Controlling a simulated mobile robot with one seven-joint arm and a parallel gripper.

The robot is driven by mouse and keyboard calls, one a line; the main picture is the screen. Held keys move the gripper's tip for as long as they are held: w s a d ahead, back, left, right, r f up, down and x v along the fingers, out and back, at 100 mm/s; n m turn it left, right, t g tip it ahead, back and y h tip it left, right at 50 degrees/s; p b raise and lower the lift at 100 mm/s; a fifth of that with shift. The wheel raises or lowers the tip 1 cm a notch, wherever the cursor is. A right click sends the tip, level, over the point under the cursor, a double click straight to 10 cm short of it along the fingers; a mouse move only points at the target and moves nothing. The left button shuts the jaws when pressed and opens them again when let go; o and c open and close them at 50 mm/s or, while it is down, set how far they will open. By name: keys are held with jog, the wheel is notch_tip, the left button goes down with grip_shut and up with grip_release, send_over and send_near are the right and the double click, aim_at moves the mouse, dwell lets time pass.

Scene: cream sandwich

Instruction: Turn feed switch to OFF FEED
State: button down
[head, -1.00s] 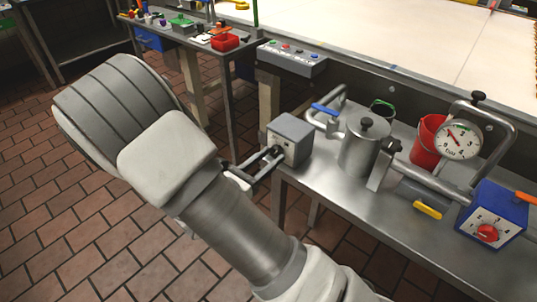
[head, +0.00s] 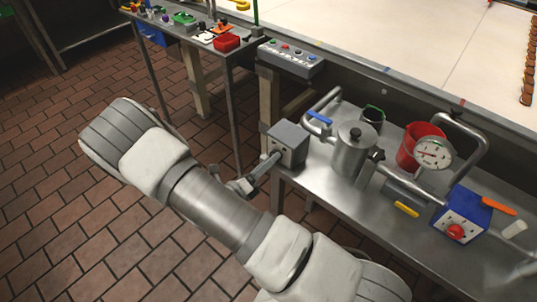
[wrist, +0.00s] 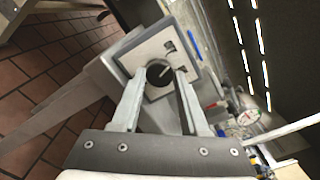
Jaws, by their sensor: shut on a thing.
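The feed switch is a grey box (head: 289,144) at the left end of the steel table in the head view. In the wrist view its pale front plate (wrist: 151,50) carries a round black knob (wrist: 160,73) with a light pointer line. Dark label marks on the plate are too small to read. My gripper (wrist: 159,78) has one finger on each side of the knob and is shut on it. In the head view my gripper (head: 268,166) reaches the box's left face, and the knob is hidden there.
Right of the box stand a metal pot (head: 354,155), a red bucket (head: 411,150), a pressure gauge (head: 433,152) and a blue box with a red knob (head: 463,216). A button panel (head: 291,58) sits behind. Open tiled floor lies left.

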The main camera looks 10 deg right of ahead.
jog(key=shift+n+p, duration=0.75)
jog(key=shift+n, duration=0.85)
jog(key=shift+c, duration=2.1)
grip_release()
jog(key=v, duration=1.7)
jog(key=shift+s+a, duration=0.15)
jog(key=shift+a, duration=0.05)
